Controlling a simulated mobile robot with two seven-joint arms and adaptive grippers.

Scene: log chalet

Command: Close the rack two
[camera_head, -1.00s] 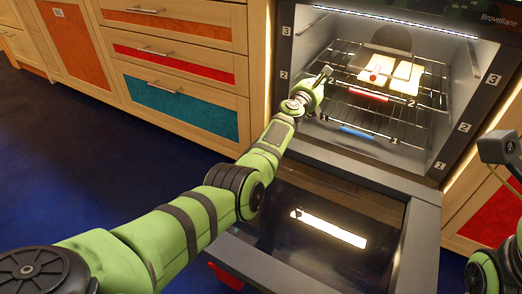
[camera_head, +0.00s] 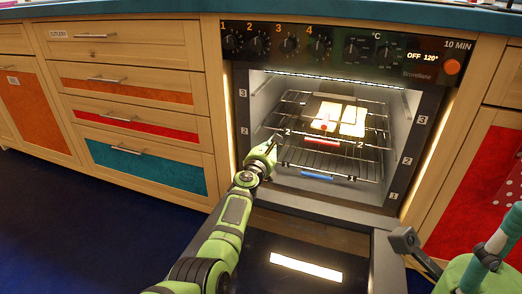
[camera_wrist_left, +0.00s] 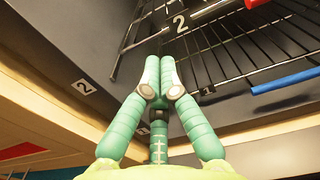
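Rack two (camera_head: 372,138), a wire rack with a red strip (camera_head: 322,142) and "2" tags, sits inside the open oven (camera_head: 330,85). Pale flat pieces (camera_head: 352,121) lie on it. How far it is pulled out is hard to tell. My left gripper (camera_head: 275,142) is at the rack's front left corner, by the left "2" tag. In the left wrist view its green fingers (camera_wrist_left: 158,62) are together at the tips, just below the rack's left end, with nothing visible between them. My right gripper (camera_head: 490,252) is partly in view at lower right; its opening is unclear.
Rack one, with a blue strip (camera_head: 317,176), is below rack two. The oven door (camera_head: 345,245) is folded down in front, with my left arm over its left part. Drawers (camera_head: 140,125) stand left of the oven, and a red cabinet panel (camera_head: 480,195) is at right.

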